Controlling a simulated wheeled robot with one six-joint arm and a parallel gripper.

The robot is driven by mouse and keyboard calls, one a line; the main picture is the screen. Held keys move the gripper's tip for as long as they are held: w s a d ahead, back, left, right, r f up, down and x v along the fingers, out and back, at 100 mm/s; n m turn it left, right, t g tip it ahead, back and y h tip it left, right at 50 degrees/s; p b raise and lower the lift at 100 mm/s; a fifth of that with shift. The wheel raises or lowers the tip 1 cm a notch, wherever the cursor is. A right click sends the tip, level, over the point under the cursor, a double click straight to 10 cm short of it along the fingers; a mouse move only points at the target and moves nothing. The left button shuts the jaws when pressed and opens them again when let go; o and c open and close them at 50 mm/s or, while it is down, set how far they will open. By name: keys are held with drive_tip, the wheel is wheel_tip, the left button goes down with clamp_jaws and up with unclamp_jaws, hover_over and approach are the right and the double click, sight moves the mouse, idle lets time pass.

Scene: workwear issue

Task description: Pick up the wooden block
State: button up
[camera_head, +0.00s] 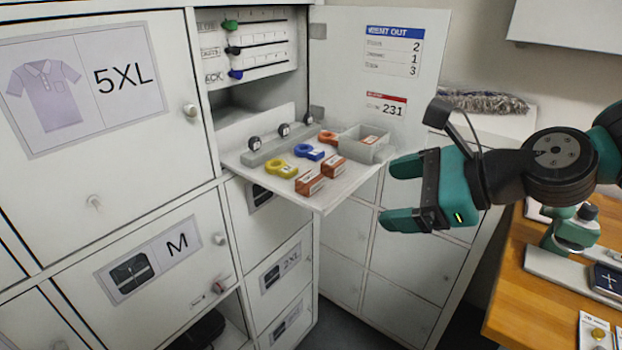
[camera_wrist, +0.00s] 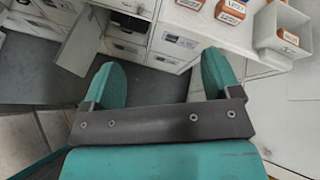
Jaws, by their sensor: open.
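Orange-brown wooden-looking blocks with white labels stand on the fold-down shelf. One block (camera_head: 309,184) is at the shelf's front edge, and a second block (camera_head: 334,166) is just behind and right of it. A third block (camera_head: 370,140) lies inside the small grey bin. My gripper (camera_head: 390,193) is open and empty, right of the shelf. In the wrist view its fingers (camera_wrist: 162,68) have nothing between them.
An open cabinet door (camera_head: 345,50) rises behind. A wooden table (camera_head: 530,290) is at right.

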drive_tip(key=w+d+m+t, duration=0.2)
drive_tip(key=w+m, duration=0.1)
drive_tip(key=m, duration=0.2)
drive_tip(key=m+p, duration=0.1)
drive_tip(key=p, duration=0.8)
approach(316, 179)
drive_tip(key=x, duration=0.4)
drive_tip(key=shift+w+f, duration=0.2)
drive_tip(key=shift+w, duration=0.25)
drive_tip(key=p+x, duration=0.2)
drive_tip(key=x, duration=0.3)
drive_tip(key=shift+s+a+r+p, duration=0.1)
drive_tip(key=shift+s+a+p, duration=0.1)
drive_tip(key=shift+s+p, duration=0.15)
drive_tip(key=shift+w+a, duration=0.15)
drive_tip(key=c, duration=1)
